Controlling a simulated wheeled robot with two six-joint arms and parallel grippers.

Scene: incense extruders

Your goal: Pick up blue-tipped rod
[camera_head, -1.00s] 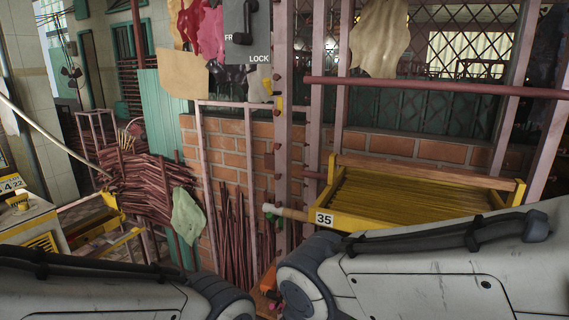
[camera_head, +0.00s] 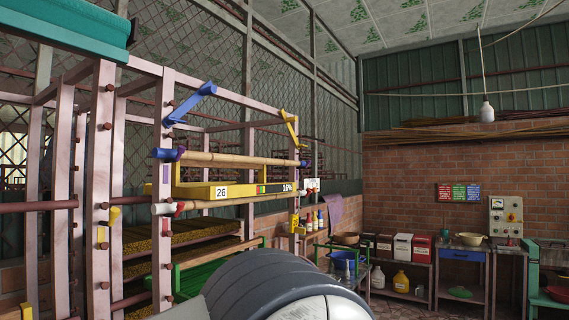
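The blue-tipped rod (camera_head: 235,160) is a tan wooden rod with a blue cap at its left end. It lies level across the front of a pink metal rack in the head view, high up and left of centre. Its right end, near a rack post, also looks blue. A second tan rod (camera_head: 240,202) with a white left tip and red by it lies below, parallel to it. Neither gripper is in view. Only a grey and white part of my arm shows at the bottom centre, below and apart from the rods.
A yellow bar marked 26 (camera_head: 220,191) sits between the two rods. A blue bracket (camera_head: 190,104) juts from the rack above. Yellowish trays (camera_head: 180,232) fill the rack's lower shelves. A bench (camera_head: 400,295) with boxes and jugs stands at the back right against a brick wall.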

